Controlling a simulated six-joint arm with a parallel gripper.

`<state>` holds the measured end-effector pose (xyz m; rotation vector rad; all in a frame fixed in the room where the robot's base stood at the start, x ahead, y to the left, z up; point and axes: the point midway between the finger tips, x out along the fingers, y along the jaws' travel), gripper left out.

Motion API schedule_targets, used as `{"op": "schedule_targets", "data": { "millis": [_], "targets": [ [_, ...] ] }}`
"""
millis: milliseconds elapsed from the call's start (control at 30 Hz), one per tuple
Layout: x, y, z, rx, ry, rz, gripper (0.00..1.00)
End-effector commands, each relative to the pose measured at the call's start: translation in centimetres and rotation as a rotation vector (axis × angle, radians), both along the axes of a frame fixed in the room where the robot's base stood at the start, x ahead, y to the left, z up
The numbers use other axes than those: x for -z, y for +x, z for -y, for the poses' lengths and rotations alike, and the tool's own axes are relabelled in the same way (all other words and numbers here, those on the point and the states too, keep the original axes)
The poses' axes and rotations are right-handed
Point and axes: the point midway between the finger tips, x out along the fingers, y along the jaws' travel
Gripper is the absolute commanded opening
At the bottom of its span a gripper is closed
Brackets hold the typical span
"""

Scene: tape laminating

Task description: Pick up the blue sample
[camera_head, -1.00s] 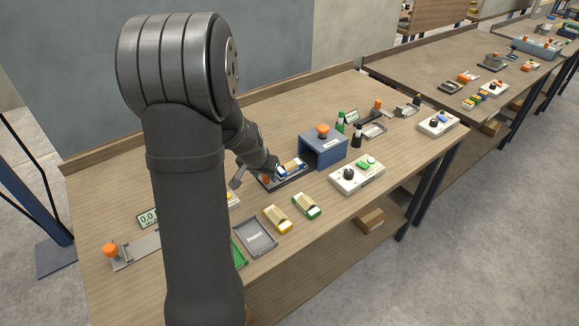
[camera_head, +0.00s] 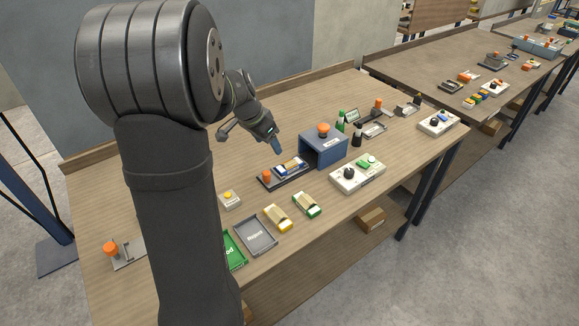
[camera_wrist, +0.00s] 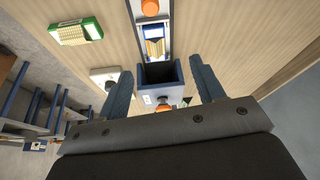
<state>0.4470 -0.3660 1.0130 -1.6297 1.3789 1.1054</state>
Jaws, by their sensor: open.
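The blue sample (camera_head: 291,166), blue with a pale yellowish and white top, lies on a dark slide tray (camera_head: 272,184) in front of the blue box-shaped housing (camera_head: 318,151). In the wrist view the sample (camera_wrist: 155,46) shows on the tray just beyond the housing's opening (camera_wrist: 157,73). My gripper (camera_head: 276,146) is raised above the table, behind and a little left of the sample in the head view. In the wrist view my gripper (camera_wrist: 162,84) has its two fingers wide apart with nothing between them, on either side of the housing below. The sample is apart from my fingers.
An orange knob (camera_head: 323,130) tops the housing, and another (camera_head: 266,175) stands at the tray's near end. A white control box (camera_head: 357,174) is to the right. Yellow (camera_head: 277,218) and green (camera_head: 306,204) samples and a grey tray (camera_head: 256,236) lie in front.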

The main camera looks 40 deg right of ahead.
Motion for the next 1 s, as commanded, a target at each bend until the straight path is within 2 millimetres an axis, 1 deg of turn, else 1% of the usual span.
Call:
{"op": "schedule_targets", "data": {
  "millis": [33, 100, 167, 233, 367, 500, 700, 800, 1000],
  "targets": [
    [-1.7, 0.0, 0.1, 0.051, -0.006, 0.005, 0.62],
    [-3.2, -0.2, 0.2, 0.114, -0.009, 0.004, 0.62],
    [-4.0, -0.4, 0.2, 0.149, -0.011, 0.004, 0.62],
    [-4.0, -0.5, 0.4, 0.170, -0.011, 0.003, 0.62],
    [-2.0, -0.6, 1.1, 0.173, -0.009, 0.000, 0.62],
    [0.9, -0.6, 2.3, 0.172, -0.009, -0.001, 0.62],
    [4.8, -0.6, 3.9, 0.171, -0.008, 0.001, 0.62],
    [6.0, -0.5, 4.5, 0.170, -0.010, 0.002, 0.62],
    [7.2, -0.5, 5.0, 0.168, -0.011, 0.004, 0.62]
  ]
}}
